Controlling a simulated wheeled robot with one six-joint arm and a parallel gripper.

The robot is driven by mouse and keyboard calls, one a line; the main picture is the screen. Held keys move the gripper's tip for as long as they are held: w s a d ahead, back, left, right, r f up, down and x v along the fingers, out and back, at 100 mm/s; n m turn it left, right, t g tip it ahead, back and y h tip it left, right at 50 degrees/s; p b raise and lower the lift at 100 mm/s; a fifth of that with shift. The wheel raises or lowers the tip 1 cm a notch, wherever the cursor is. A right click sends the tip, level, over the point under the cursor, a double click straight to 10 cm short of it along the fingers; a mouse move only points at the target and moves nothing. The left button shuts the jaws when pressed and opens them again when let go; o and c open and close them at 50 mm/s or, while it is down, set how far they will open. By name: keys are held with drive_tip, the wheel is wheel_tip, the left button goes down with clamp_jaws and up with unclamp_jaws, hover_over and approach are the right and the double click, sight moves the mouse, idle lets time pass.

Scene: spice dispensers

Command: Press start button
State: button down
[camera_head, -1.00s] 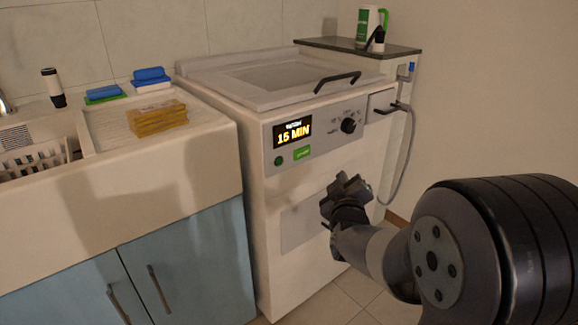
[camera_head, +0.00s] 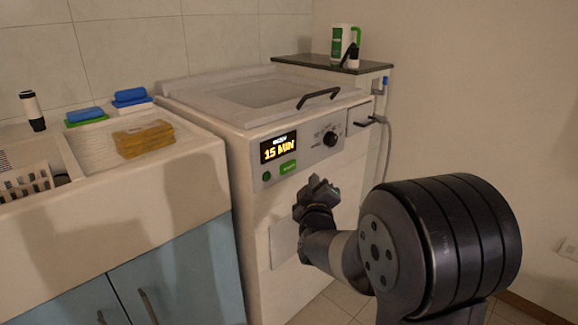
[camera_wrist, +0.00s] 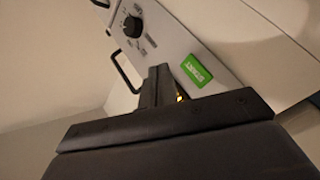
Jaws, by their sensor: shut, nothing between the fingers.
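The white machine (camera_head: 250,215) has a front panel with a lit display (camera_head: 279,148) reading 15 MIN. Below the display is a green rectangular start button (camera_head: 288,167), with a small round green button (camera_head: 266,176) to its left. The start button (camera_wrist: 197,71) also shows in the wrist view, just right of my fingers. My gripper (camera_head: 318,186) is shut and empty, in front of the machine, below and right of the start button in the head view. Whether it touches the machine cannot be told.
A black knob (camera_head: 330,139) is on the panel, and a black lid handle (camera_head: 318,97) sits above it. A hose (camera_head: 388,145) hangs at the machine's right side. A sink counter (camera_head: 190,150) with yellow sponges (camera_head: 143,139) adjoins on the left.

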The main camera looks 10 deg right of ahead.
sight(294, 164)
drive_tip(key=shift+w+a+p, duration=0.35)
drive_tip(key=shift+w+a, duration=0.5)
drive_tip(key=shift+w, duration=0.35)
drive_tip(key=shift+w+a+p, duration=0.3)
drive_tip(key=shift+w+a, duration=0.55)
drive_tip(key=shift+w, duration=0.3)
drive_tip(key=shift+w, duration=0.1)
drive_tip(key=shift+w+a, duration=0.25)
drive_tip(key=shift+w+a, duration=0.2)
drive_tip(key=shift+w, duration=0.1)
idle(0.8)
idle(0.4)
drive_tip(key=shift+s+d, duration=0.5)
drive_tip(key=shift+s, duration=0.15)
drive_tip(key=s+d+b, duration=0.1)
drive_tip(key=s, duration=0.1)
drive_tip(key=s+d, duration=0.2)
drive_tip(key=shift+b, duration=0.4)
